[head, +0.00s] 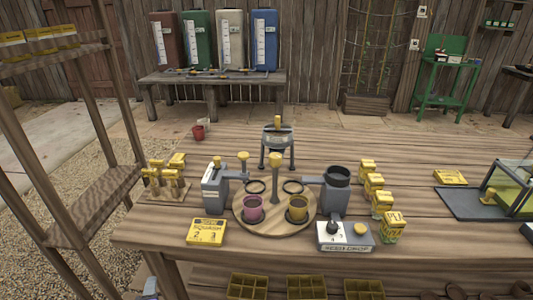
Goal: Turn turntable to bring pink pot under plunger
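The round wooden turntable (275,231) lies on the slatted table, with a grey post and yellow knob (275,160) at its middle. The pink pot (253,209) stands upright at the turntable's front left. Two dark rings (255,187) at the back look empty. What looks like the plunger (243,157), yellow-topped, sits on an arm from the grey left station (215,186), at the turntable's back left. The pink pot is in front of it, not under it. My gripper is not in view.
A grey hopper station (337,190) stands right of the turntable, with a dial box (345,237) in front. Yellow packets (372,186) stand at right, others at left. A wooden shelf (80,215) rises far left.

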